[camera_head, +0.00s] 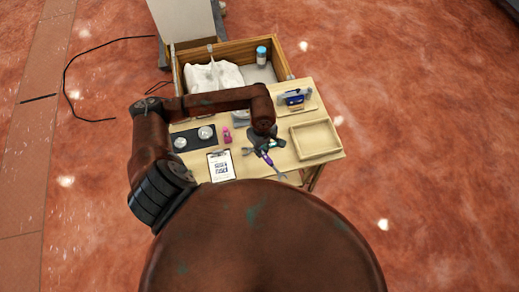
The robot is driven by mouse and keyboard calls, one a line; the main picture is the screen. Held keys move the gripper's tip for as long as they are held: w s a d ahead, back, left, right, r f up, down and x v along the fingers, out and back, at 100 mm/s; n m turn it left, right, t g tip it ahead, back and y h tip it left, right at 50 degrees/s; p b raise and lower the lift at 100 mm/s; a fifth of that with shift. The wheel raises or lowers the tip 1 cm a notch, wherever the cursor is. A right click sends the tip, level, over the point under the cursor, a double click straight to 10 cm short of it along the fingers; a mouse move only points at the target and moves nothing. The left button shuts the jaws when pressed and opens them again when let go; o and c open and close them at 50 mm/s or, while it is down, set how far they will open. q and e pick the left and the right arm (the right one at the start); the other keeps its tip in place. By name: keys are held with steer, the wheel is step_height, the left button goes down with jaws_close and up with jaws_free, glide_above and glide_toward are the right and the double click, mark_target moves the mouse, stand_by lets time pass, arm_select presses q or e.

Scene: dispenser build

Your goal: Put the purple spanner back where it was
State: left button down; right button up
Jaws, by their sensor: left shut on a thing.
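The purple spanner (267,160) is in my left gripper (261,148), which is shut on it. It hangs tilted over the front middle of the wooden table, with its grey open end (279,175) toward the front edge. I cannot tell how high it is above the table top. My left arm comes in from the left and reaches across the table. My right gripper is not in view.
The table (250,164) carries a black tray (193,141) with round items, a pink bottle (227,135), a clipboard (221,167), a blue device (294,98) and an empty wooden tray (315,138). Behind, a wooden crate (237,47) holds white cloth (212,76) and a blue-capped bottle (261,55).

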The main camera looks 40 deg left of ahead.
arm_select(q)
steer(key=w+a+f, duration=0.1)
steer(key=a+f, duration=0.1)
steer(key=f, duration=0.1)
steer(key=w+a+f, duration=0.1)
steer(key=f, duration=0.1)
steer(key=shift+w+a+f, duration=0.1)
steer(key=shift+w+f, duration=0.1)
steer(key=shift+w, duration=0.1)
step_height(320, 180, down, 3)
steer(key=shift+f+p, duration=0.1)
steer(key=shift+p, duration=0.25)
steer(key=shift+w, duration=0.1)
steer(key=shift+f+b, duration=0.6)
steer(key=shift+b, duration=0.05)
steer(key=c, duration=1.8)
jaws_free()
